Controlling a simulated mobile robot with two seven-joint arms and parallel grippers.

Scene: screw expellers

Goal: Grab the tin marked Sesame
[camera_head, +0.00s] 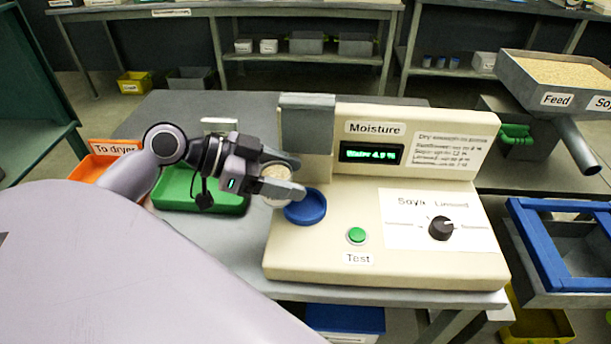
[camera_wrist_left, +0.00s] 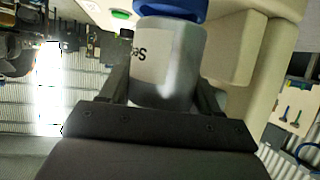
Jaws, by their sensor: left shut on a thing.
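In the left wrist view the tin (camera_wrist_left: 180,75) is grey and stands between the two fingers. Its white label (camera_wrist_left: 148,62) appears upside down and only its first letters, "Se", show; the rest is cut off. The tin's lower part is hidden by the gripper. My right gripper is in neither view.
The moisture meter (camera_head: 330,240) has a blue cup (camera_head: 306,208) close to the tin, a green Test button (camera_head: 356,236) and a dark knob (camera_head: 441,228). A green tray (camera_head: 225,206) and an orange "To dryer" tray (camera_head: 92,172) lie left. A Feed hopper (camera_head: 550,78) stands right.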

